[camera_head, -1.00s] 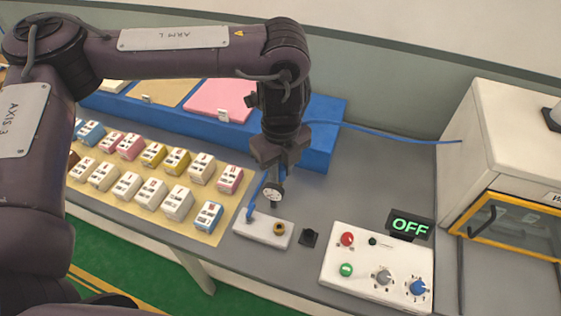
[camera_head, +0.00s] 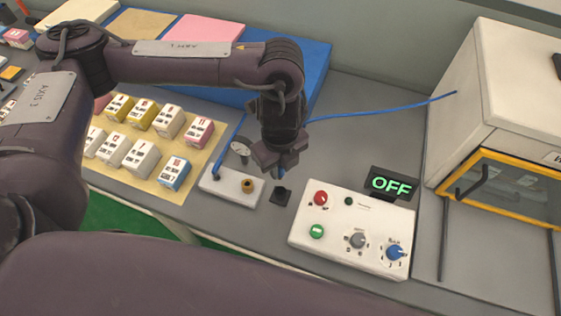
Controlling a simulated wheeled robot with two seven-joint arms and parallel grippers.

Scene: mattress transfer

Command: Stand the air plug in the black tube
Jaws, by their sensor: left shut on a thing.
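My left gripper (camera_head: 280,158) points down and is shut on the air plug (camera_head: 282,174). Only a small bluish end of the plug shows below the fingers; the rest is hidden. The black tube (camera_head: 280,195) is a small dark holder on the grey bench, between the white block and the control box. The gripper is above and just behind it in the picture. Whether the plug touches the tube or is apart from it, I cannot tell. My right gripper is not in view.
A white block (camera_head: 231,188) with a round gauge (camera_head: 240,152) and brass fitting stands left of the tube. A white control box (camera_head: 350,230) with an OFF display (camera_head: 391,184) is at right. A blue hose (camera_head: 380,110) runs behind my arm to the cabinet (camera_head: 480,90).

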